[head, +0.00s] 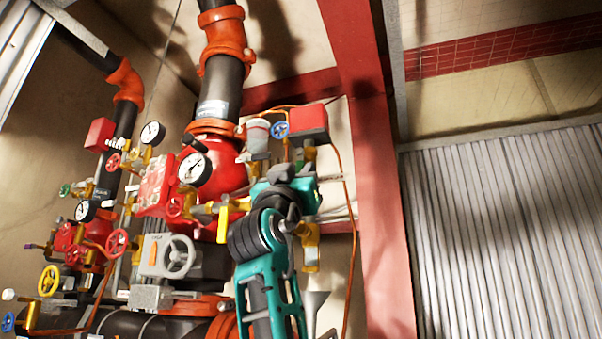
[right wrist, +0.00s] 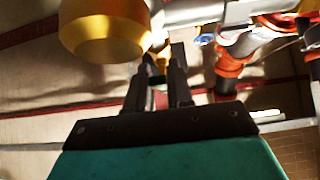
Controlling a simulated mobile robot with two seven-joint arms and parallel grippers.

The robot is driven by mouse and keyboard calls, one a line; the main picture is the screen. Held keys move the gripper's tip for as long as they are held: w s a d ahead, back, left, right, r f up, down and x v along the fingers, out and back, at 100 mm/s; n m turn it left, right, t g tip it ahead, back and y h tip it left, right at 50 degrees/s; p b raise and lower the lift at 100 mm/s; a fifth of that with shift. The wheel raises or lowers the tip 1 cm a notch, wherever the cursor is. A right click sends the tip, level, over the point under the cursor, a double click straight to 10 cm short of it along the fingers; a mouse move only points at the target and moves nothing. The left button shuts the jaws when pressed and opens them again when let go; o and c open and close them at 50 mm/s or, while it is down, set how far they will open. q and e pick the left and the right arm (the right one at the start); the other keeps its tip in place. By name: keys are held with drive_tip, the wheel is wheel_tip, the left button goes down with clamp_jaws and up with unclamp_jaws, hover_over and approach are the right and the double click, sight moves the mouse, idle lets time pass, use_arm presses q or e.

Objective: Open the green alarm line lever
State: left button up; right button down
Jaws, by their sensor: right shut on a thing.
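My right gripper (head: 283,178) reaches up to the piping at the centre of the head view, its teal arm coming from below. In the right wrist view the two dark fingers (right wrist: 163,78) are close together, with a small green patch of the green alarm line lever (right wrist: 160,99) between them. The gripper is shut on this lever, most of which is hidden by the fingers. In the head view the lever is hidden behind my gripper. A brass fitting (head: 311,250) stands right beside my wrist, and a large brass part (right wrist: 103,30) is close by the fingers in the wrist view. My left gripper is not in view.
A red box (head: 307,122) and a blue handwheel (head: 279,130) sit just above my gripper. A yellow lever (head: 223,222), gauges (head: 195,169) and a grey handwheel (head: 175,257) crowd the left. A red post (head: 378,190) stands at right, with open room before the corrugated wall (head: 500,240).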

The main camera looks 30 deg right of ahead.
drive_tip(key=c, duration=1.1)
unclamp_jaws()
drive_tip(key=b+v, duration=0.3)
drive_tip(key=v, duration=1)
drive_tip(key=shift+w+b, duration=0.1)
drive_tip(key=shift+b, duration=0.3)
